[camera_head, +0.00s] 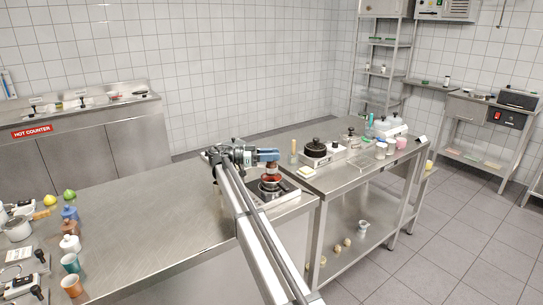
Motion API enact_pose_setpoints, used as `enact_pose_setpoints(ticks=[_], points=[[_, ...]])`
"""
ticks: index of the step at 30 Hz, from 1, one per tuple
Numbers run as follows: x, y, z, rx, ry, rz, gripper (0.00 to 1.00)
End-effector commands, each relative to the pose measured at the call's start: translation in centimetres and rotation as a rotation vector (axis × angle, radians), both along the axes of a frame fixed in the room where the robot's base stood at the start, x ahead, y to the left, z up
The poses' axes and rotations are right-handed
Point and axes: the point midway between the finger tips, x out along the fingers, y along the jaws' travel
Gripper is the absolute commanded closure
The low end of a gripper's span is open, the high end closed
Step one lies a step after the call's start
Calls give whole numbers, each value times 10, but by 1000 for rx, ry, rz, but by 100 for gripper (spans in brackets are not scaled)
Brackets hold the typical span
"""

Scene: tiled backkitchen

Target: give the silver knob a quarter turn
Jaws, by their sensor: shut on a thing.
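My gripper (271,178) reaches down from a blue wrist part over a small dark-and-steel unit (290,190) on the counter's right end. Its red-brown lower part is down close to the unit's top. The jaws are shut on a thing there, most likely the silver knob. The knob itself is hidden by the jaws or too small to make out. Its turn angle does not show.
Bottles, cups and a lemon (50,200) stand at the counter's left end. The counter's middle (150,220) is clear.

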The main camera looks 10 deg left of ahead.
Motion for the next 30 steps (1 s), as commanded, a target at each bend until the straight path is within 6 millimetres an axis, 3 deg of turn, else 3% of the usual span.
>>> enact_pose_setpoints(ticks=[20, 21, 27, 30], points=[[0, 0, 0, -1, 0, -64, 99], [0, 0, 0, -1, 0, -63, 66], [0, 0, 0, 0, 0, -63, 49], [0, 0, 0, 0, 0, -63, 49]])
